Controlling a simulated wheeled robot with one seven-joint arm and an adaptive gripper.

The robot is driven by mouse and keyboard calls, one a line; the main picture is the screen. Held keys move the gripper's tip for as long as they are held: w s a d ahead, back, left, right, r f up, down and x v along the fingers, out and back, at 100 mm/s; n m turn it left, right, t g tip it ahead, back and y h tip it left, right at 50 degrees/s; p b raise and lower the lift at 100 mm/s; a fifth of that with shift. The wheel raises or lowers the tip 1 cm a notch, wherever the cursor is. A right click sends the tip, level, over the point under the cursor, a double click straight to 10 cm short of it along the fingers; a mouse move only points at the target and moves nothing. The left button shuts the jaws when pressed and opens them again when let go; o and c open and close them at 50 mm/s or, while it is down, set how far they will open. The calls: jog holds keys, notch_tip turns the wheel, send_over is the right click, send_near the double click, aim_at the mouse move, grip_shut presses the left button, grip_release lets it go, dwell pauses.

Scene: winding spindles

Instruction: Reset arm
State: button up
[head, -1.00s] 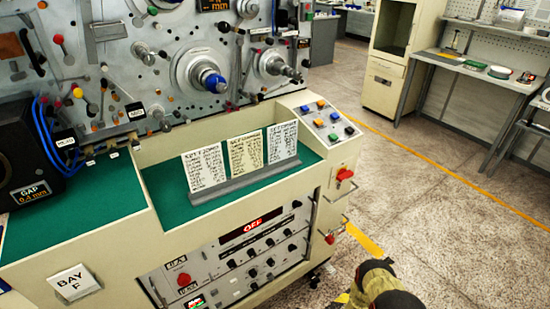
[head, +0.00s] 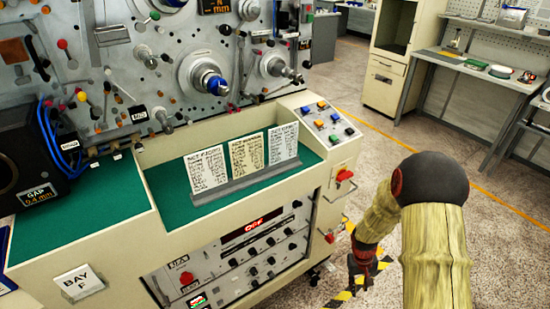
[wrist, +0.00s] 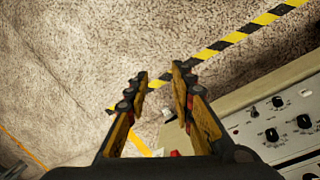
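My arm (head: 435,230) rises at the lower right of the head view, with a dark rounded elbow. Its forearm bends down to my gripper (head: 362,276), which hangs beside the right end of the winding machine's cabinet, low over the striped floor tape. In the wrist view my gripper (wrist: 159,73) shows two yellow-and-black fingers standing apart, with nothing held between them. Speckled floor lies beyond the fingertips.
The cream cabinet (head: 120,275) fills the left and bears three cards (head: 247,158) and a button panel (head: 328,121). A red knob (head: 344,175) sticks out at its right end. Striped tape (wrist: 240,35) crosses the floor. A bench (head: 470,67) stands far right, with open floor between.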

jog(key=s+a+r+t+p, duration=0.1)
jog(key=s+r, duration=0.5)
jog(key=r, duration=1)
jog(key=s+a+r+t+y+p, duration=0.1)
jog(key=s+a+r, duration=0.5)
jog(key=r, duration=1)
jog(key=s+a+r+t+p, duration=0.2)
jog(key=s+a+r+t, duration=0.2)
jog(key=r, duration=1.1)
jog(key=s, duration=0.3)
jog(key=shift+r+t+p, duration=0.3)
jog(key=shift+r+p, duration=0.05)
jog(key=shift+r, duration=0.05)
